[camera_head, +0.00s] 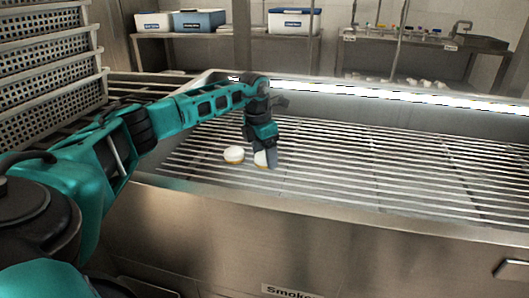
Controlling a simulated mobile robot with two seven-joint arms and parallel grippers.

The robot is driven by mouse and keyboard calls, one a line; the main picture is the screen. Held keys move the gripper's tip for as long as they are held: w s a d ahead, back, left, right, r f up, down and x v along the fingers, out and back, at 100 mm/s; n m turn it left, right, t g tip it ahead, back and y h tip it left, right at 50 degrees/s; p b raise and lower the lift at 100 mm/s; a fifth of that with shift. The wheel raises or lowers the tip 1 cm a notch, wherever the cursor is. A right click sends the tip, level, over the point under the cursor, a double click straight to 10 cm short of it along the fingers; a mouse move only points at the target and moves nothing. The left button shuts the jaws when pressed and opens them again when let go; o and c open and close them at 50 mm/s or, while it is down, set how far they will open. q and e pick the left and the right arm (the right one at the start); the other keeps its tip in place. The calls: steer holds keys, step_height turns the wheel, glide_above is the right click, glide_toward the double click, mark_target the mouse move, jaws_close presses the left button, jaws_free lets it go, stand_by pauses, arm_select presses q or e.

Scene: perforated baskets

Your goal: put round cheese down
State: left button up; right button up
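A round cheese (234,154), white on top with a yellowish lower edge, lies flat on the metal bars of the long steel trough (400,178). A second round cheese (260,159) is just to its right, at my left gripper (267,158). My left gripper points down to the bars, and its dark finger covers the right part of this second cheese. Whether the fingers are closed on it, and whether it touches the bars, I cannot tell. My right gripper is not in view.
Perforated baskets (48,70) are stacked at the left. The rack's bars are bare to the right of the cheeses. The trough has a raised steel front edge (330,215). White and blue boxes (200,20) stand on a table behind, and a sink counter (425,40) is at the back right.

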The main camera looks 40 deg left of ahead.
mark_target(259, 156)
arm_select(q)
steer(key=shift+o, duration=1.4)
steer(key=shift+r, duration=0.1)
step_height(259, 156, up, 12)
steer(key=s+p, duration=0.1)
steer(key=p, duration=0.2)
steer(key=shift+s+a, duration=0.25)
steer(key=shift+s, duration=0.1)
